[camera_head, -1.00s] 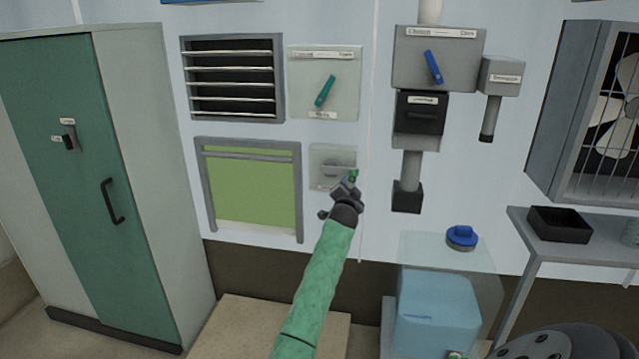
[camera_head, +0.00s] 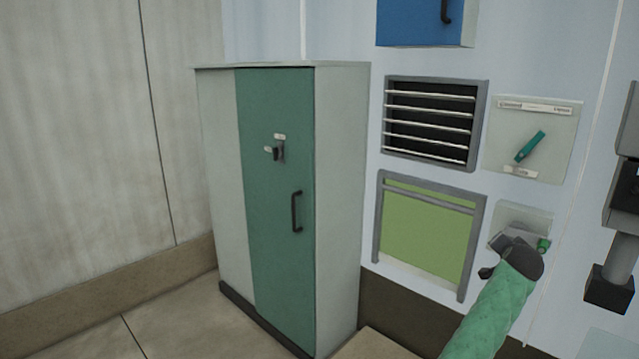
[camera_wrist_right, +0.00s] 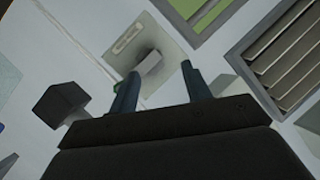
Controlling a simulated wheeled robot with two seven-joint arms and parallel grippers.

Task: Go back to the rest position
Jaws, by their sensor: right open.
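My right gripper (camera_head: 520,243) is at the lower right in the head view, at the end of my green arm, in front of a small grey plate (camera_head: 537,213) on the wall. It hides most of that plate. In the right wrist view my gripper (camera_wrist_right: 159,74) has its two fingers apart, with nothing held between them. The plate (camera_wrist_right: 172,38) and its grey knob (camera_wrist_right: 149,62) show just beyond the fingertips; whether they touch the knob I cannot tell. My left gripper is not in view.
A green and grey cabinet (camera_head: 276,200) stands at left centre. A louvred vent (camera_head: 432,120), a green panel (camera_head: 425,235) and a plate with a teal lever (camera_head: 530,146) are on the wall near my arm. Floor at the left (camera_head: 180,320) is clear.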

